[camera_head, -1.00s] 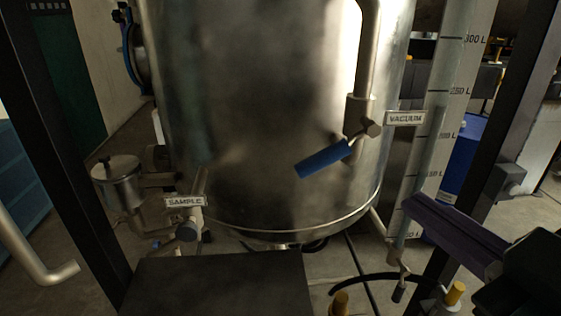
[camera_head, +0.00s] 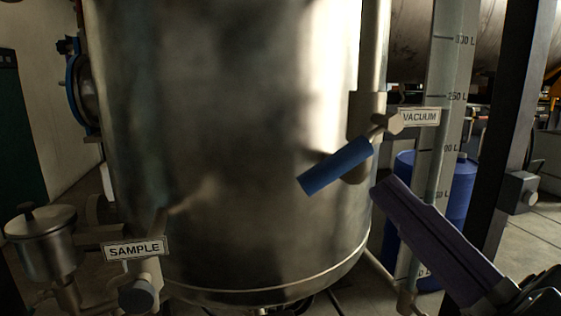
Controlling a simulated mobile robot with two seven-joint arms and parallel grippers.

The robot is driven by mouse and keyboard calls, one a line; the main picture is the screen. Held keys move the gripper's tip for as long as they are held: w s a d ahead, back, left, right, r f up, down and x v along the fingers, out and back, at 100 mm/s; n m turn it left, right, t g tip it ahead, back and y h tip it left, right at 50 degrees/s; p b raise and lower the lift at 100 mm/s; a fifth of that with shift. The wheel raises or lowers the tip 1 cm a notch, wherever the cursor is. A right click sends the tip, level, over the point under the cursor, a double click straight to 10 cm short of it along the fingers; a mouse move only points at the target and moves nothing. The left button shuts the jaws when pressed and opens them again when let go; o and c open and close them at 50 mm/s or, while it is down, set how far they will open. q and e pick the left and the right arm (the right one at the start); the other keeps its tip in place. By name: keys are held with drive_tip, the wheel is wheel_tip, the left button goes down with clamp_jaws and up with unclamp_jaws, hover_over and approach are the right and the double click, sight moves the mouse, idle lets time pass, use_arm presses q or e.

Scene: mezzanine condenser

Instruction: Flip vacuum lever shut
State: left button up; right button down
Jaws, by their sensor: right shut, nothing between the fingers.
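The vacuum lever (camera_head: 336,166) has a blue grip and slants down to the left from its valve on the vertical pipe, in front of the steel tank. The VACUUM label (camera_head: 419,117) is just right of the valve. My right gripper (camera_head: 385,190) comes in from the lower right. Its long dark fingers are shut and empty. Their tip is below and to the right of the blue grip, apart from it in the picture. My left gripper is not in view.
The steel tank (camera_head: 230,130) fills the middle. The sample valve with its SAMPLE label (camera_head: 136,248) is at the lower left. A scaled level gauge (camera_head: 440,100), a blue drum (camera_head: 460,190) and a dark frame post (camera_head: 507,120) stand at the right.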

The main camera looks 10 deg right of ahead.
sight(342, 162)
drive_tip(key=w+p, duration=0.1)
drive_tip(key=w, duration=0.2)
drive_tip(key=w+a+r+p, duration=0.1)
drive_tip(key=w, duration=0.2)
drive_tip(key=w+r+p, duration=0.1)
drive_tip(key=w, duration=0.2)
drive_tip(key=shift+w+a, duration=0.1)
drive_tip(key=shift+a, duration=0.2)
drive_tip(key=shift+w+d+f, duration=0.1)
drive_tip(key=shift+d+f, duration=0.25)
drive_tip(key=shift+f, duration=0.2)
